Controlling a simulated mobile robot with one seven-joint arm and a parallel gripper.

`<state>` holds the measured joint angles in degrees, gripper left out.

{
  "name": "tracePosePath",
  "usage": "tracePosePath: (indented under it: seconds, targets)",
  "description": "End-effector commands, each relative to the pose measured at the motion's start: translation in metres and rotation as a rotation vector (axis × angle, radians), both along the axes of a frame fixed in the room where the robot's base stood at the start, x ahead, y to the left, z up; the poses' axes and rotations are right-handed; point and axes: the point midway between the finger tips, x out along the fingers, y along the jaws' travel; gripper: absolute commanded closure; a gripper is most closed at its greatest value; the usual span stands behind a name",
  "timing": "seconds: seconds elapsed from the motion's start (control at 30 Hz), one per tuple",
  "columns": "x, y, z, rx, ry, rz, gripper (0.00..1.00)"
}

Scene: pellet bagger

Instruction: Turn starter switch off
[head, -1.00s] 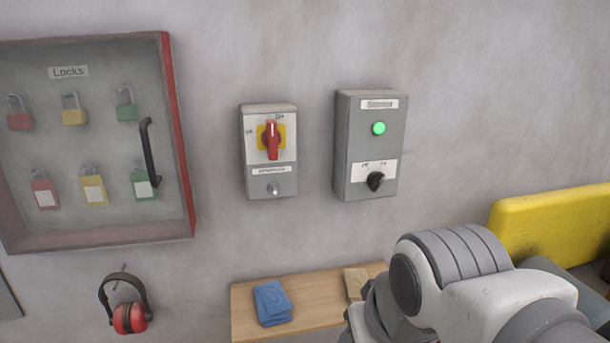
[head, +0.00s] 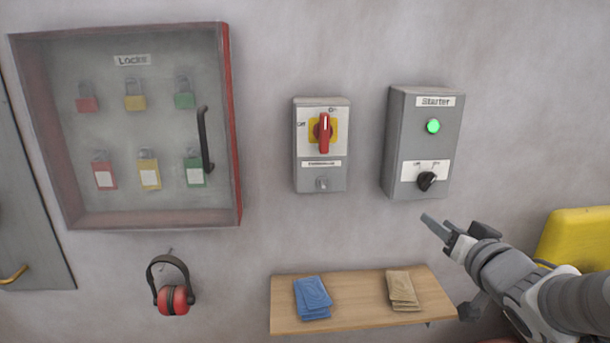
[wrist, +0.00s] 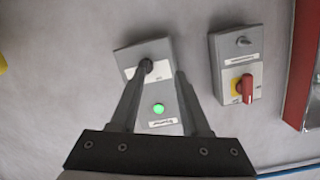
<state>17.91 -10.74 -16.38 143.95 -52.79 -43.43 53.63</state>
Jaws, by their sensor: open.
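The starter box (head: 401,140) is a grey box on the wall, labelled "Starter", with a lit green lamp (head: 433,126) and a black rotary switch (head: 426,181) below it. The switch knob is turned at a slant; its exact setting is hard to read. My gripper (head: 436,231) is below and slightly right of the box in the head view, apart from the switch. Nothing is held.
Left of the starter is a grey isolator box (head: 321,175) with a red handle on a yellow plate. Further left hangs a glass-fronted locks cabinet (head: 236,150). Below are a wooden shelf (head: 355,310) with blue and tan packets, and red earmuffs (head: 174,298).

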Motion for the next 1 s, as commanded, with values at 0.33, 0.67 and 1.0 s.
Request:
tracePosePath:
  seconds: [0.33, 0.67, 1.0]
  targets:
    - [-0.036, -0.041, 0.016, 0.172, -0.162, 0.009, 0.54]
    - [0.005, -0.04, 0.017, 0.176, -0.165, 0.016, 0.54]
    - [0.081, -0.037, 0.017, 0.175, -0.167, 0.014, 0.54]
